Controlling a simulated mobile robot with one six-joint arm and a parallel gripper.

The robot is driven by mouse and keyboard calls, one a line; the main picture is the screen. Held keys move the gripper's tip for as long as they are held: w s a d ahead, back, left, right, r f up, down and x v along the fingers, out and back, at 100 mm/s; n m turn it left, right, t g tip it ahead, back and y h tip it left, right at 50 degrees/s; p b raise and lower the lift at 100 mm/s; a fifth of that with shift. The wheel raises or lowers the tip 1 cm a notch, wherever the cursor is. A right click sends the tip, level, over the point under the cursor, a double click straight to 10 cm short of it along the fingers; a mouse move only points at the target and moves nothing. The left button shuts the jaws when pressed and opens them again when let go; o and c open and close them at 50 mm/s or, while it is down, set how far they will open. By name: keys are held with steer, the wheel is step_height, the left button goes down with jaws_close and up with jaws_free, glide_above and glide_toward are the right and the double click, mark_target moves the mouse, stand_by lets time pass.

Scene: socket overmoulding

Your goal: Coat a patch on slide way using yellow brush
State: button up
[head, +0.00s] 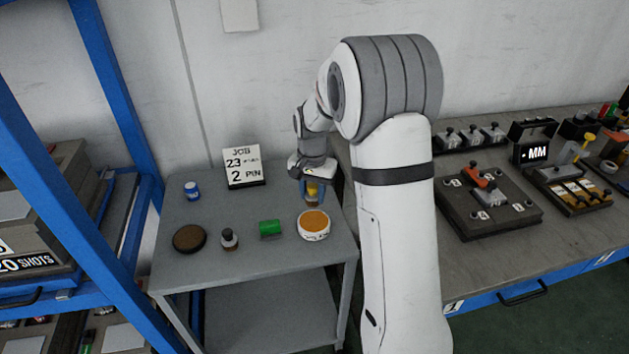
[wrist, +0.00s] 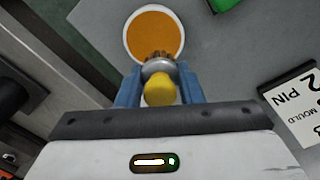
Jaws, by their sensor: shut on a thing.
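My gripper (head: 313,188) is over the right part of the small grey table (head: 270,275). It is shut on the yellow brush (wrist: 160,90), whose yellow handle end, metal collar and brown bristles show between the blue fingers in the wrist view. A round white tub (head: 314,235) with orange-brown contents stands just in front of the gripper; it also shows in the wrist view (wrist: 132,45). The bristles appear at the tub's near edge in the wrist view; I cannot tell whether they touch it. I cannot tell which part is the slide way.
A blue-capped jar (head: 192,190), a dark round lid (head: 189,238), a small bottle (head: 229,239), a green block (head: 270,229) and a job sign (head: 243,167) stand on the small table. The right bench (head: 460,257) holds a mould plate (head: 515,222). A blue rack (head: 105,85) stands left.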

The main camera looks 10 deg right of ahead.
mark_target(314, 221)
steer(key=shift+s+r+m+p, duration=0.6)
steer(key=shift+r+m+p, duration=0.35)
steer(key=shift+m+p, duration=0.05)
steer(key=shift+s+f+m, duration=0.2)
steer(key=shift+m, duration=0.1)
steer(key=shift+f+b, duration=1.95)
steer(key=shift+f, duration=1.05)
steer(key=shift+f+b, duration=0.4)
steer(key=shift+f, duration=0.15)
steer(key=shift+r, duration=0.1)
steer(key=shift+r+p, duration=2.4)
steer(key=shift+r, duration=1.1)
steer(key=shift+f, duration=0.1)
